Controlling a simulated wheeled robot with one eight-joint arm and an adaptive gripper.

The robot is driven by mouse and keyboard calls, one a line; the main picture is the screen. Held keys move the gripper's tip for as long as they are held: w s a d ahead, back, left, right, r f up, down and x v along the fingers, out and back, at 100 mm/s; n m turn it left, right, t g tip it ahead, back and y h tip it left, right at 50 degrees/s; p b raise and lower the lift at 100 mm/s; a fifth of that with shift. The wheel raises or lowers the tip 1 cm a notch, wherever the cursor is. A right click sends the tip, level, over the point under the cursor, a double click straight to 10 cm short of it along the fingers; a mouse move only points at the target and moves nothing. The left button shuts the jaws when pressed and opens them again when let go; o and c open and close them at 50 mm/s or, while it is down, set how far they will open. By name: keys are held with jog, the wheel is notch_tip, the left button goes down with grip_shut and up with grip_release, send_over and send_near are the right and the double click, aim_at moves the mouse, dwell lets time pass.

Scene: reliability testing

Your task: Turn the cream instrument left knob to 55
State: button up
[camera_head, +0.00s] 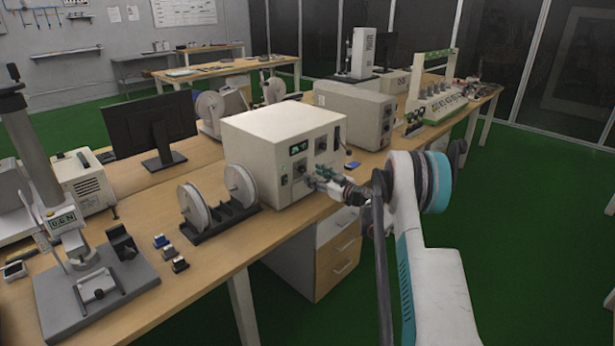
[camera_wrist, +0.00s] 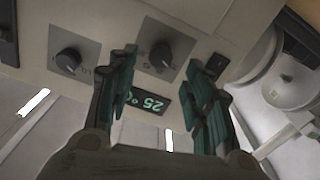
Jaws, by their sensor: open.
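The cream instrument (camera_head: 262,150) stands on the wooden bench in the head view. Its left knob (camera_head: 300,169) sits below a small lit display (camera_head: 298,147). My gripper (camera_head: 323,177) is at its front face, to the right of that knob. In the wrist view, the face appears turned over. The left knob (camera_wrist: 161,55) is dark on a grey plate, beyond and roughly between the open fingertips (camera_wrist: 166,75). The display (camera_wrist: 152,103) seems to read 25. The right knob (camera_wrist: 69,61) lies left of the fingers. No contact with either knob is clear.
A small dark switch (camera_wrist: 215,66) is beside the left knob. A spool stand (camera_head: 220,218) holds white spools left of the instrument. Another cream box (camera_head: 353,113) stands behind it. A blue item (camera_head: 352,164) lies near the bench edge. Drawers (camera_head: 338,252) are below.

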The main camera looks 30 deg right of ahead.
aim_at(304, 170)
jog(key=shift+b+x, duration=0.55)
jog(key=shift+x, duration=1.75)
jog(key=c, duration=1.1)
